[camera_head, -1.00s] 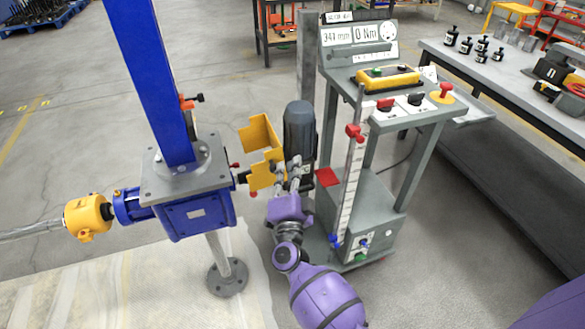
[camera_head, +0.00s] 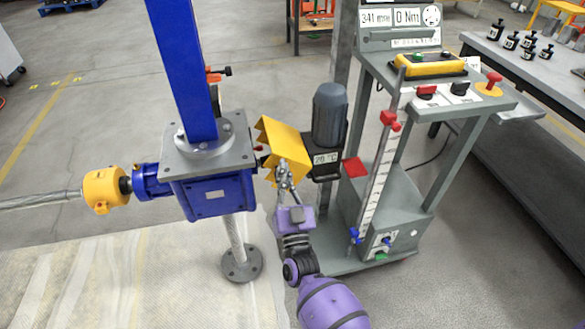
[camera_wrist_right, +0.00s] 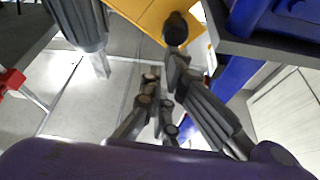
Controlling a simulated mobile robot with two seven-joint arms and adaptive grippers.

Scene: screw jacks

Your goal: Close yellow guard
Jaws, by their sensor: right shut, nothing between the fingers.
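The yellow guard (camera_head: 284,138) is a bent, notched sheet between the blue gearbox (camera_head: 213,195) and the dark grey motor (camera_head: 330,115). Its broad face slants down to the right, towards the motor. My right gripper (camera_head: 284,176) is shut and empty just below the guard's lower edge. In the right wrist view the guard (camera_wrist_right: 150,15) crosses the top, close beyond the gripper fingers (camera_wrist_right: 160,95). I cannot tell whether the fingers touch it. The shaft under the guard is mostly hidden. My left gripper is out of view.
A grey control stand (camera_head: 430,150) with displays, knobs and a red-marked scale stands to the right. A red plate (camera_head: 354,167) juts out near the motor. A blue column (camera_head: 183,70) rises from the gearbox. A workbench stands at the far right.

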